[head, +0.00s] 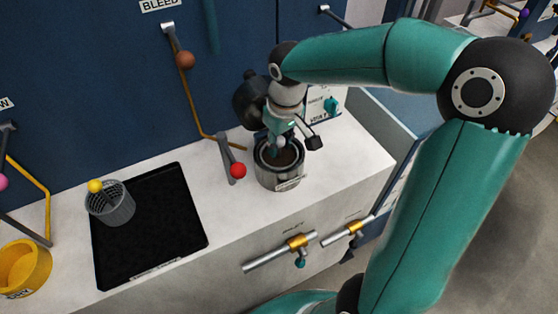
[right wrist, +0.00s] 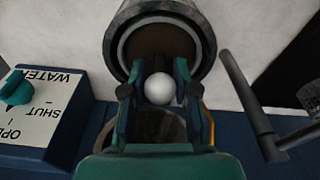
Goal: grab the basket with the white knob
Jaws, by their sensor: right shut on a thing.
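The white knob (right wrist: 159,89) sits between the two fingers of my right gripper (right wrist: 158,82), which is shut on it. In the head view my right gripper (head: 282,136) reaches down over the metal pot (head: 280,180), and the fingers are at its opening. The pot holds something dark brown (right wrist: 160,42). The basket under the white knob is not clearly visible; I cannot tell how deep it sits in the pot. Another wire basket (head: 118,211) with a yellow knob (head: 95,186) stands on the black mat. My left gripper is not in view.
The black mat (head: 150,245) lies on the white counter. A grey lever with a red knob (head: 238,170) stands just left of the pot. A yellow container (head: 24,265) is at the lower left. A water valve box (right wrist: 40,115) is close by the gripper.

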